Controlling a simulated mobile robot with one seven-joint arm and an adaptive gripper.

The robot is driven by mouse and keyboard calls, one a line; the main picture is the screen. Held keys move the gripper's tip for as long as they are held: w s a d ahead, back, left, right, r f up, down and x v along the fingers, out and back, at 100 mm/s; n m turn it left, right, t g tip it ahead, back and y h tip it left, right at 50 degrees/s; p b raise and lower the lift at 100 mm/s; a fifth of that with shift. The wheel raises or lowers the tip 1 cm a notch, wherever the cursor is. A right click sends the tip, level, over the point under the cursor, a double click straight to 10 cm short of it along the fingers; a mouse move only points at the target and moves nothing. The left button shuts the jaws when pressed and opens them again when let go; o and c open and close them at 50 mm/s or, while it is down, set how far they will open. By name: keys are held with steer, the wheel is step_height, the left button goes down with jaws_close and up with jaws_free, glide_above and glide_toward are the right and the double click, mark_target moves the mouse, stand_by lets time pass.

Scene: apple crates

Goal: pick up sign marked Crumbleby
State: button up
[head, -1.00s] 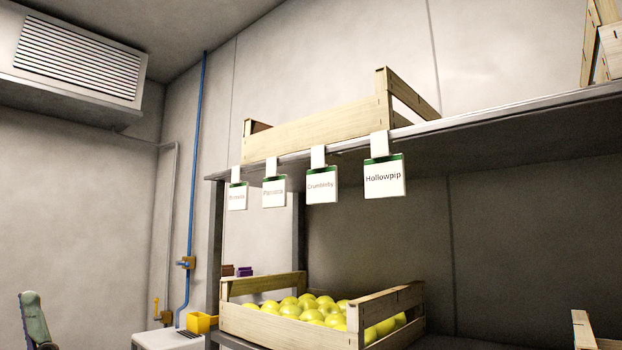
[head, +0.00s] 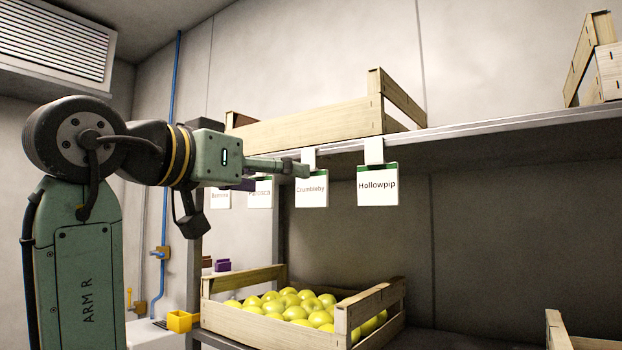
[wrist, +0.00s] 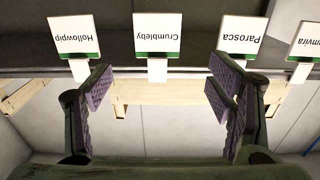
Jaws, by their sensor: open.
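The Crumbleby sign (head: 311,189) is a white card with a green top strip, hanging by a white clip from the upper shelf edge. It appears upside down in the wrist view (wrist: 157,37), between and beyond my fingertips. My gripper (head: 285,174) is open and empty, reaching in from the left at the height of the sign's top. In the wrist view my gripper (wrist: 160,88) has its purple-padded fingers spread to either side of the sign's clip. In the head view a fingertip overlaps the sign's upper left; I cannot tell whether it touches.
Neighbouring signs are Hollowpip (head: 378,186) and Parosca (head: 260,193), hanging close on either side. A wooden crate (head: 305,131) stands on the upper shelf (head: 470,142). Below, another crate (head: 270,325) holds yellow apples.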

mark_target(310, 179)
steer(key=p+x, duration=0.3)
steer(key=x, duration=0.6)
steer(key=shift+w+d+f+p, duration=0.1)
steer(key=shift+w+d+p, duration=0.05)
steer(key=shift+d+p, duration=0.25)
steer(key=shift+c, duration=0.2)
steer(key=c, duration=1.2)
